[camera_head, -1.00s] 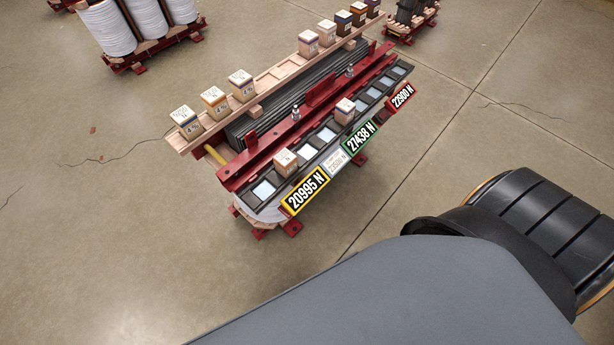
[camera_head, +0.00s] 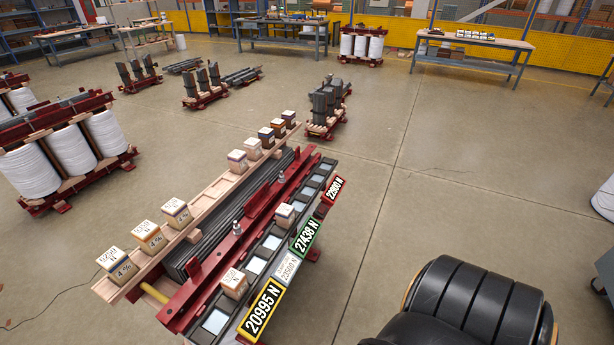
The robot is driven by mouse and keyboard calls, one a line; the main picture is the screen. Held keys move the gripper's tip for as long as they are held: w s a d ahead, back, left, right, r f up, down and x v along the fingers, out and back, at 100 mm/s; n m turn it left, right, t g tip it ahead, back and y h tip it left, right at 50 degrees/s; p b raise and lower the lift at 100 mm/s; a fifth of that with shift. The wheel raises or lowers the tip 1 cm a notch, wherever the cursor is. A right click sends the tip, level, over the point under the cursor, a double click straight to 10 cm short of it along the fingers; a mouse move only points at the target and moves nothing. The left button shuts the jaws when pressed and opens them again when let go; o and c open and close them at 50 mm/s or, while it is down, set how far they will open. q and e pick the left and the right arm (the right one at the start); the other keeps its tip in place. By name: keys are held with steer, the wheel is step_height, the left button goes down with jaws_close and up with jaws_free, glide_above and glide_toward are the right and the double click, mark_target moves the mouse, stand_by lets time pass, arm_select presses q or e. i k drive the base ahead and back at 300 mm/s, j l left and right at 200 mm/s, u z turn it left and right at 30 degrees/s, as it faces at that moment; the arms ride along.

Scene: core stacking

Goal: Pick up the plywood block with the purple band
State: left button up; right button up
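Several small blocks stand along a pale wooden rail on the red-framed core. A pale block (camera_head: 238,162) near the rail's middle seems to have a purple band near its top. A darker block (camera_head: 291,118) at the rail's far end also looks purplish. The bands are too small to tell apart surely. Three pale blocks stand at the near end, the nearest one (camera_head: 115,262) marked 4%. Two more pale blocks, one near (camera_head: 235,283) and one farther (camera_head: 284,215), sit on the dark slotted strip. Neither gripper is in view; part of my arm shows at lower right.
A coil assembly (camera_head: 72,150) stands at left. Workbenches (camera_head: 474,45) stand at the back.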

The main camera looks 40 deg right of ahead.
mark_target(238, 162)
steer(key=z, duration=1.2)
